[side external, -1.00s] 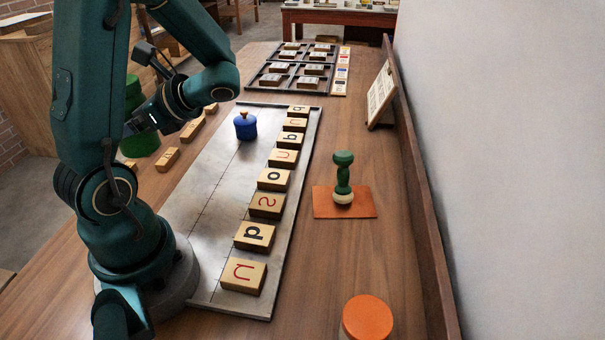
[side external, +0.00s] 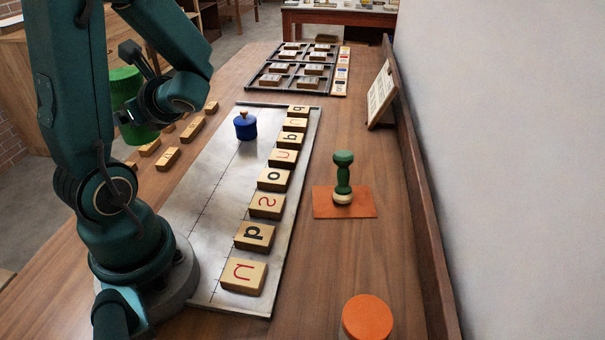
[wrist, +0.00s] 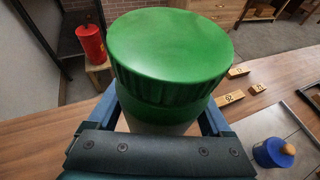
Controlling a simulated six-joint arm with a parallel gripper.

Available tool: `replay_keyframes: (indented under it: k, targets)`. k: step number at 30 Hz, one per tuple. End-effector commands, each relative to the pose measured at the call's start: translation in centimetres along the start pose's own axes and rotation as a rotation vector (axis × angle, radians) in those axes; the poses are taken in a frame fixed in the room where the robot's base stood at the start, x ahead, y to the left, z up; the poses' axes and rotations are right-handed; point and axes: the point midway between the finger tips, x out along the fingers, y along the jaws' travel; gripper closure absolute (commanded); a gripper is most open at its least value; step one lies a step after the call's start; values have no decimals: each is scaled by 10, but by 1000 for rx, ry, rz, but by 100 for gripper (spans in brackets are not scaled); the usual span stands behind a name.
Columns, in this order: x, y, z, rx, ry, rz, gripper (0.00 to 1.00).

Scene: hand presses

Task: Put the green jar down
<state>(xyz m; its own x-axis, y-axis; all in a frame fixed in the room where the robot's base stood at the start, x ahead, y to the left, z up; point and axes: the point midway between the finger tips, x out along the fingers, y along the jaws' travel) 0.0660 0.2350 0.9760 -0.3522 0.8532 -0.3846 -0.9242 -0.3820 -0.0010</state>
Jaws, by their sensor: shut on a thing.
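The green jar (wrist: 170,60) has a wide ribbed green lid and a paler body below it; it fills the middle of the wrist view. In the side view the green jar (side external: 126,88) is partly hidden behind my arm, at the left edge of the table. My gripper (wrist: 160,122) is shut on the jar, with a finger on either side of its body. In the side view my gripper (side external: 135,112) is mostly hidden by my own links. I cannot tell whether the jar's base touches the table.
A metal plate (side external: 205,205) carries a row of lettered blocks and a blue knobbed pot (side external: 245,126). Small wooden blocks (side external: 168,158) lie left of the plate. A green-handled stamp (side external: 343,175) stands on an orange mat (side external: 368,204). An orange-topped jar (side external: 367,318) is at the front.

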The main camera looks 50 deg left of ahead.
Motion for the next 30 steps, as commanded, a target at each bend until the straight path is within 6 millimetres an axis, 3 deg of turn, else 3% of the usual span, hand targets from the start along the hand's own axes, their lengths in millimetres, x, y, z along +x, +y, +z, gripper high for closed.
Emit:
replay_keyframes:
  k: [11,30]
  targets:
    - [5,-4,-19,2,-3,0,100]
    - [-16,-77,-83,0,-4,-1,100]
